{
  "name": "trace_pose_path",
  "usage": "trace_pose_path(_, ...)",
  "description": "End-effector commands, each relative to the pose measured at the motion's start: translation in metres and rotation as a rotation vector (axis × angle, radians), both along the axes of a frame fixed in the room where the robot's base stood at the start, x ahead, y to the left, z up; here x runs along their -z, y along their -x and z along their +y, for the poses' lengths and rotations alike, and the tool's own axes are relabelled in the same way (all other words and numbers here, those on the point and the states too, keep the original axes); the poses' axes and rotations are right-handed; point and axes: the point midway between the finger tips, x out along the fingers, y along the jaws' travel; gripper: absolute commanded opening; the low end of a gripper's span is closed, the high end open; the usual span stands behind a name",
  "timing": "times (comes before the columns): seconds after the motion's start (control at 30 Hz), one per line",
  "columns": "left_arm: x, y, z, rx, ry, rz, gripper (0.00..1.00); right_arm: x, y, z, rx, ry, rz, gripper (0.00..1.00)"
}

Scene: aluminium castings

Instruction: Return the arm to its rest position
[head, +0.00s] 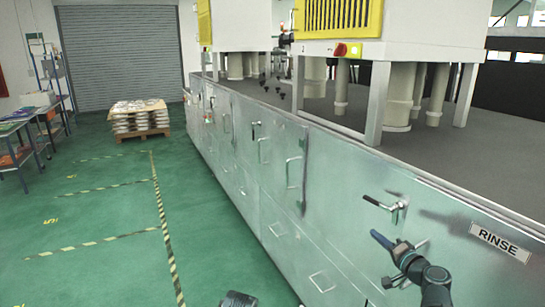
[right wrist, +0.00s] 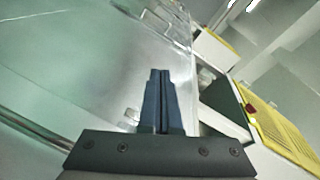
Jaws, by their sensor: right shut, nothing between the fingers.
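My right arm comes in from the bottom right of the head view. Its gripper (head: 376,236) is in front of the steel cabinet wall, below a black-handled latch. The dark fingers point up and to the left. In the right wrist view the two fingers (right wrist: 160,76) lie together, shut, with nothing between them. My left gripper does not show; only a dark rounded part, perhaps of my own arm, shows at the bottom edge of the head view.
A long steel cabinet line (head: 262,150) with latches and handles runs close along the right. A RINSE sign (head: 500,242) is on its near panel. Open green floor (head: 110,215) with striped lines lies left. A loaded pallet (head: 140,133) and tables (head: 35,128) stand farther back.

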Motion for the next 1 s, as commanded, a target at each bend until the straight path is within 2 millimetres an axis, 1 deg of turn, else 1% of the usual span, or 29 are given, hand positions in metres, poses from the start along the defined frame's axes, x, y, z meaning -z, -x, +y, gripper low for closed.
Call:
trace_pose_path(0.03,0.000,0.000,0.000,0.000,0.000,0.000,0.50,0.010,-0.001,0.034,-0.073,0.034,0.037,0.00)
trace_pose_path(0.07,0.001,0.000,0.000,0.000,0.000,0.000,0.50,0.018,0.000,0.054,-0.120,0.060,0.066,0.00)
trace_pose_path(0.1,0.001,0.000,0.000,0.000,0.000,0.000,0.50,0.029,0.002,0.082,-0.186,0.096,0.107,0.00)
trace_pose_path(0.17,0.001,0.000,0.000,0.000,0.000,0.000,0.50,0.047,0.008,0.123,-0.286,0.157,0.172,0.00)
trace_pose_path(0.2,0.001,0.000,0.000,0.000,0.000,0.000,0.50,0.060,0.015,0.149,-0.351,0.197,0.219,0.00)
trace_pose_path(0.27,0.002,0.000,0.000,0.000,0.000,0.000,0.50,0.080,0.029,0.186,-0.451,0.266,0.292,0.00)
trace_pose_path(0.3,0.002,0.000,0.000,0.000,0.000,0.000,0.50,0.094,0.040,0.210,-0.518,0.317,0.345,0.00)
trace_pose_path(0.37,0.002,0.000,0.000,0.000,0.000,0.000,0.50,0.115,0.061,0.243,-0.617,0.399,0.430,0.00)
trace_pose_path(0.4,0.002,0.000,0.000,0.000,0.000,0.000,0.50,0.129,0.078,0.262,-0.681,0.461,0.491,0.00)
trace_pose_path(0.47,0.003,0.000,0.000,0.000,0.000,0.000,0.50,0.149,0.104,0.285,-0.767,0.558,0.585,0.00)
trace_pose_path(0.5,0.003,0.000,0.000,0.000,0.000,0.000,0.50,0.160,0.122,0.296,-0.817,0.625,0.647,0.00)
trace_pose_path(0.6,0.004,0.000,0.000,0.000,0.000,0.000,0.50,0.182,0.162,0.313,-0.909,0.796,0.793,0.00)
trace_pose_path(0.7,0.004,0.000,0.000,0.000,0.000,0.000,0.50,0.194,0.195,0.317,-0.956,0.953,0.916,0.00)
trace_pose_path(0.73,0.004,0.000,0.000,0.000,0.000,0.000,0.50,0.196,0.202,0.316,-0.961,0.995,0.948,0.00)
trace_pose_path(0.83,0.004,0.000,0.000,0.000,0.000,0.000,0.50,0.199,0.221,0.314,-0.967,1.110,1.029,0.00)
trace_pose_path(0.9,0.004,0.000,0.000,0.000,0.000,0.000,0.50,0.198,0.229,0.311,-0.964,1.166,1.067,0.00)
trace_pose_path(1.0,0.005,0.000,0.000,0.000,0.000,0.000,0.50,0.198,0.235,0.309,-0.957,1.210,1.098,0.00)
